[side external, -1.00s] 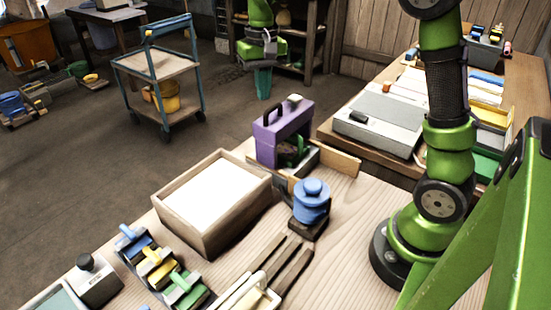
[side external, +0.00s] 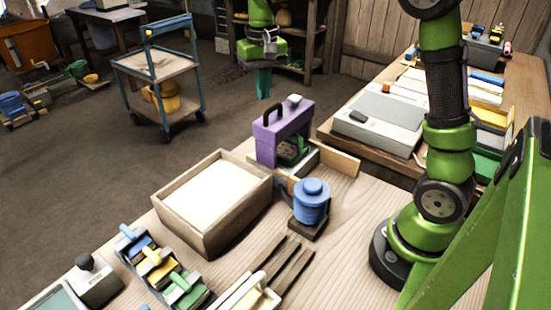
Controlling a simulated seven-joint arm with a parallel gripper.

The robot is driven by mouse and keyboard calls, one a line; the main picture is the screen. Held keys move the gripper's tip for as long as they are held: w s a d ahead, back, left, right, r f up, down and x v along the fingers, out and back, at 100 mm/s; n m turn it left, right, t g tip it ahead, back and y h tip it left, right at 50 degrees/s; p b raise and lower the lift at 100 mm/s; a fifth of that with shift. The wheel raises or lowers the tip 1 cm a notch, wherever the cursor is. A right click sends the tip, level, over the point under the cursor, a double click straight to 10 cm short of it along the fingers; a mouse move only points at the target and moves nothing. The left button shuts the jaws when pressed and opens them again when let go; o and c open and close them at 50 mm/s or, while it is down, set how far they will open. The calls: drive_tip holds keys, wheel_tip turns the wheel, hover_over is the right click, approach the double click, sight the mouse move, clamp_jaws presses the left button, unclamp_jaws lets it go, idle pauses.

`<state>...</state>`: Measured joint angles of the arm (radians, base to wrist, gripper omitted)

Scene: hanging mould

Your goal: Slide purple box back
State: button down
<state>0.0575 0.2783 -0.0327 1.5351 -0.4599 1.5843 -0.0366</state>
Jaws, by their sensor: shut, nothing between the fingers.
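The purple box (side external: 284,122) stands at the back edge of the wooden table, with a dark handle on top and an opening in its front side. Green parts (side external: 292,150) show inside the opening. It sits among low grey and wooden pieces, and its underside is hidden. My gripper (side external: 263,83) is at the top centre, a green body with teal fingers pointing down. It appears above and beyond the box in the picture, apart from it. The fingers are together and hold nothing.
A wooden tray with a pale filling (side external: 188,222) stands left of the box. A blue lidded pot (side external: 311,198) stands on a dark base in front of it. A wooden board (side external: 340,163) sticks out to the right. Bare tabletop (side external: 345,215) lies right of the pot.

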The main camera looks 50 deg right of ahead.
drive_tip(key=shift+f, duration=2.25)
drive_tip(key=s, duration=1.4)
drive_tip(key=shift+s, duration=0.2)
drive_tip(key=shift+w, duration=0.1)
drive_tip(key=shift+w+r, duration=0.35)
drive_tip(key=shift+r, duration=0.25)
wheel_tip(320, 180, up, 8)
idle(0.7)
